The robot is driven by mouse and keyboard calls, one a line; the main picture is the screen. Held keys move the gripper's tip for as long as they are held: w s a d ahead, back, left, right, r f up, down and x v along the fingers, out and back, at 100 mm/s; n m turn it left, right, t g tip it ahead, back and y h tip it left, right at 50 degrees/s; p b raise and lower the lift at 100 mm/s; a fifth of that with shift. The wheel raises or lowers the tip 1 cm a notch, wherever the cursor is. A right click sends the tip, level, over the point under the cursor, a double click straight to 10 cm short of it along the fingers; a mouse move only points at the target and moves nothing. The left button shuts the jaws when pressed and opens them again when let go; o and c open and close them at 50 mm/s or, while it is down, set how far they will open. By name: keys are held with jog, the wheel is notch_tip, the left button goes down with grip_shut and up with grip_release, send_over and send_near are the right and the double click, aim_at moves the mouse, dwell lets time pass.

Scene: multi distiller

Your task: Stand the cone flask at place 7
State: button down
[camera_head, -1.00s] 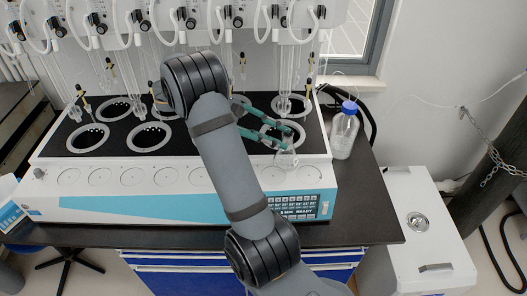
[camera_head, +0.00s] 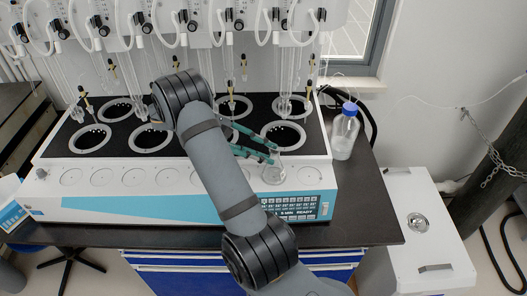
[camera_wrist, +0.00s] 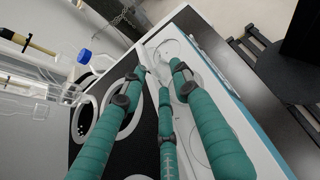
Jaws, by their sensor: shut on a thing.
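The cone flask (camera_head: 274,174) is clear glass and upright, over the front ledge of the white distiller, right of my arm. My gripper (camera_head: 272,154), with long green fingers, is shut on its narrow upper part. The flask's base appears at or just above a round mark on the ledge; I cannot tell whether it touches. In the wrist view my gripper (camera_wrist: 160,76) surrounds the faint glass, with the flask (camera_wrist: 163,62) partly hidden by the fingers. No place number is readable.
Round marks (camera_head: 134,176) line the ledge, several bare left of my arm and one (camera_head: 305,175) right of the flask. Behind are ringed heating wells (camera_head: 283,134) and hanging glass tubes. A blue-capped bottle (camera_head: 345,133) stands at right. The display panel (camera_head: 297,206) is below the flask.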

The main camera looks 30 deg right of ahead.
jog(key=c, duration=1.3)
grip_release()
jog(key=p+v, duration=0.2)
jog(key=v, duration=1)
jog(key=shift+p, duration=0.35)
jog(key=shift+d+f, duration=0.1)
